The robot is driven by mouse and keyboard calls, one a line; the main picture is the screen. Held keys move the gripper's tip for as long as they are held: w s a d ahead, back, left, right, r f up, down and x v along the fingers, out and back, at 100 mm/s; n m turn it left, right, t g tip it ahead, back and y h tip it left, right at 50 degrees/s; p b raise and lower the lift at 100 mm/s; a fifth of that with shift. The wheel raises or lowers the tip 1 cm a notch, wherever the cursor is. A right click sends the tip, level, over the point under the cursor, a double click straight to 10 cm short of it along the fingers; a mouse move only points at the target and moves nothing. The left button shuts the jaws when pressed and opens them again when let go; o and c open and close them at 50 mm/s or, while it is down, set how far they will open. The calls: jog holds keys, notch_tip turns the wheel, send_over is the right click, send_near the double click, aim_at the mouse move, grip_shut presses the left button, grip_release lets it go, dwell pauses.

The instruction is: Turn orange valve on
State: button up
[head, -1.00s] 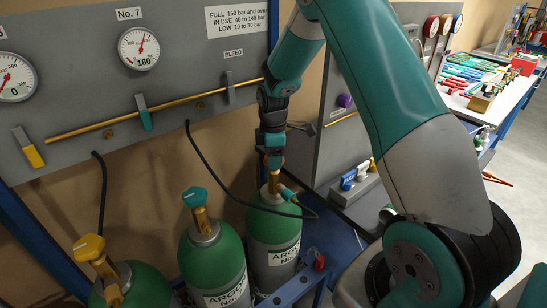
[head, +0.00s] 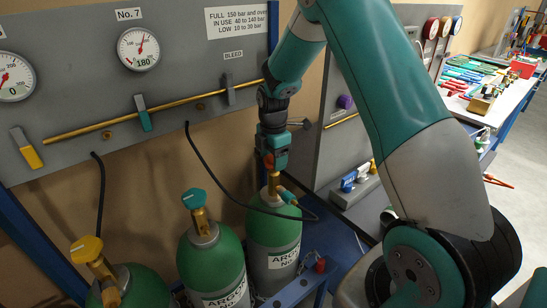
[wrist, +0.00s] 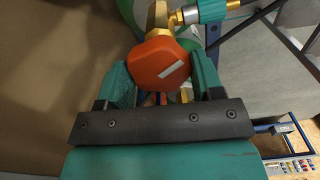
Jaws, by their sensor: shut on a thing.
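The orange valve is a faceted knob (wrist: 158,65) with a white stripe, on a brass stem (wrist: 157,18). It sits on top of the rightmost green cylinder (head: 273,230), labelled argon. My gripper (wrist: 163,72) is shut on the orange knob, with one teal finger on each side of it. In the head view my gripper (head: 272,161) points down onto the cylinder top. A patch of the orange knob (head: 268,160) shows there; the rest is hidden by the fingers. The white stripe lies at a slant in the wrist view.
A teal hose fitting (head: 287,196) with a black hose leaves the brass stem. Two more green cylinders stand to the left, one with a teal knob (head: 194,198), one with a yellow knob (head: 86,249). A grey gauge panel (head: 70,60) with a brass pipe is behind.

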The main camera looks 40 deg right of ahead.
jog(key=shift+r, duration=0.1)
jog(key=o, duration=0.9)
notch_tip(320, 180, up, 17)
jog(key=b, duration=0.3)
jog(key=shift+r, duration=0.15)
